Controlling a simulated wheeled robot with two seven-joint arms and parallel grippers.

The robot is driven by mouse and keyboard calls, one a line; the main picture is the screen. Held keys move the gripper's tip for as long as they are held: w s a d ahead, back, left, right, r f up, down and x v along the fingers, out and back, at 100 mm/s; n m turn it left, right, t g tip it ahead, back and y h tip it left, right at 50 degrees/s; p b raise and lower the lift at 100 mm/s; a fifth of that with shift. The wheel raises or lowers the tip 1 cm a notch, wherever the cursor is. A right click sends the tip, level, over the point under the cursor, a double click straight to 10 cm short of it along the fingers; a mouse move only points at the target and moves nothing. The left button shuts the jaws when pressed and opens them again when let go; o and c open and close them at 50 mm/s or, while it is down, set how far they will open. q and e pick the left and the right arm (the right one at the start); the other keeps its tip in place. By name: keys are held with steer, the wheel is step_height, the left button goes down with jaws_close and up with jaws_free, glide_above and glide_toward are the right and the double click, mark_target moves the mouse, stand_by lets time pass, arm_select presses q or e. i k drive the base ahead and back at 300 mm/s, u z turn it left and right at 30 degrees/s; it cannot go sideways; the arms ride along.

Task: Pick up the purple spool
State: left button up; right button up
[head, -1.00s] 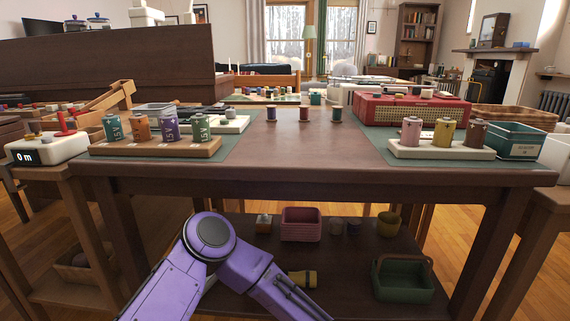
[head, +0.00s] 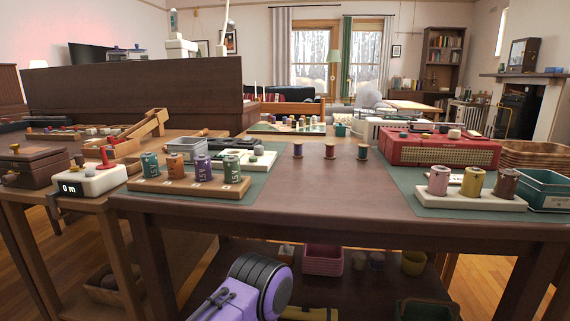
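Three small thread spools stand upright in a row near the back edge of the dark wooden table (head: 300,190). The left spool (head: 298,150) has dark purple-blue thread and wooden ends. The middle spool (head: 330,151) looks reddish-brown and the right spool (head: 363,151) teal. They stand apart on bare wood with nothing touching them. Neither of my grippers shows in the head view. Only a purple and dark grey part of my own arm is visible, low at the front, below the tabletop.
On the left, a wooden holder (head: 188,187) carries several battery-like cylinders on a green mat. On the right, a white holder (head: 470,195) carries three cylinders, with a red radio (head: 438,150) behind it. The table's middle is clear. A low shelf holds a pink basket (head: 323,258).

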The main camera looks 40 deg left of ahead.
mark_target(298, 145)
steer(key=k, duration=0.45)
steer(key=u, duration=0.9)
steer(key=i, duration=0.5)
steer(key=u, duration=0.05)
